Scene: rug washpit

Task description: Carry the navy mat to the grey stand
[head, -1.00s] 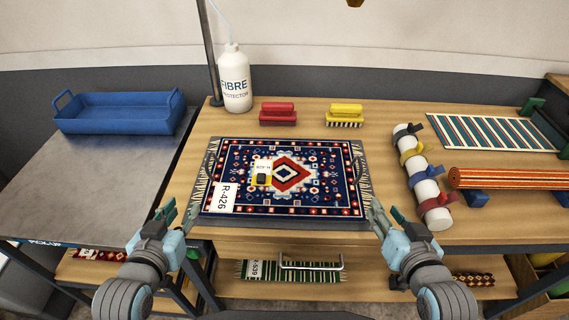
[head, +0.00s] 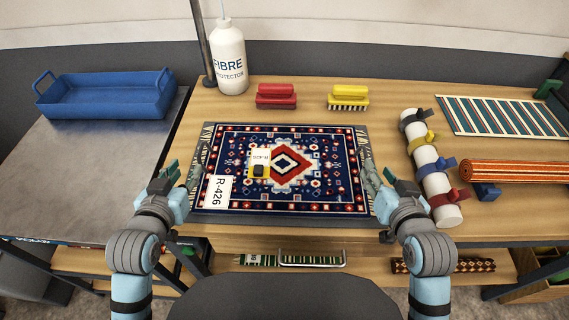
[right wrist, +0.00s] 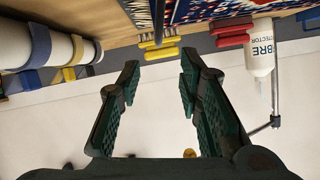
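The navy mat (head: 320,150), with a red and white centre diamond and an R-426 tag, lies flat on a dark grey board (head: 280,218) on the wooden table. My left gripper (head: 182,178) is beside the board's left edge, with its fingers apart. My right gripper (head: 377,184) is beside the board's right edge; in the right wrist view its two fingers (right wrist: 160,85) are spread with nothing between them. Whether either gripper touches the board is hard to tell. The grey stand (head: 95,185) is the grey-topped table at the left.
A blue tray (head: 105,100) stands at the back of the grey stand; its front is clear. Behind the mat are a white bottle (head: 230,60), a red brush (head: 275,97) and a yellow brush (head: 348,98). A white roll with clamps (head: 430,170) lies to the right.

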